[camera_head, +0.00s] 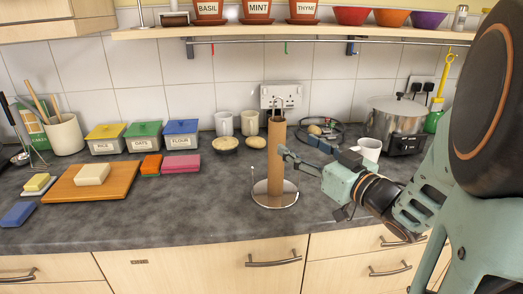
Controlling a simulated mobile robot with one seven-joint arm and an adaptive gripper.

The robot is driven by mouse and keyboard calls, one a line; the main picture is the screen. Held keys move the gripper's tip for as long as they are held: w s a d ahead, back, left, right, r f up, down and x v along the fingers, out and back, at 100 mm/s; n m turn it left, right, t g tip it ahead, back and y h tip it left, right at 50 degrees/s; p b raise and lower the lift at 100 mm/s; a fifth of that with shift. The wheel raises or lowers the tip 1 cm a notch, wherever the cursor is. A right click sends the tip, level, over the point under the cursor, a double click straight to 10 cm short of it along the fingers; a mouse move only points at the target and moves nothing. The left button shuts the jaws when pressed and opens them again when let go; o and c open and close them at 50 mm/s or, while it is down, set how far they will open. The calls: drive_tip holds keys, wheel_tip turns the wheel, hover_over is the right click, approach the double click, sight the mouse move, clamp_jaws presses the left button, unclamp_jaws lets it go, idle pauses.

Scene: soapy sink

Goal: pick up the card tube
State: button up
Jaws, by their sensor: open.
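The card tube (276,158) is a tall brown cylinder. It stands upright on the round shiny base of a holder (268,201), whose thin rod shows above the tube's top. My gripper (283,153) is open and comes in from the right at the upper half of the tube.
A wooden board (60,193) with a pale block lies at left. Lidded tins, such as the blue-lidded one (181,142), stand behind. A white mug (369,148) and steel pot (397,117) are at right.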

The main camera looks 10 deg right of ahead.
sight(283, 138)
drive_tip(key=x, duration=0.5)
drive_tip(key=shift+a, duration=0.1)
drive_tip(key=x, duration=0.3)
drive_tip(key=f+x, duration=0.1)
drive_tip(key=x, duration=0.1)
drive_tip(key=shift+w, duration=0.1)
drive_tip(key=shift+r, duration=0.1)
drive_tip(key=c, duration=1)
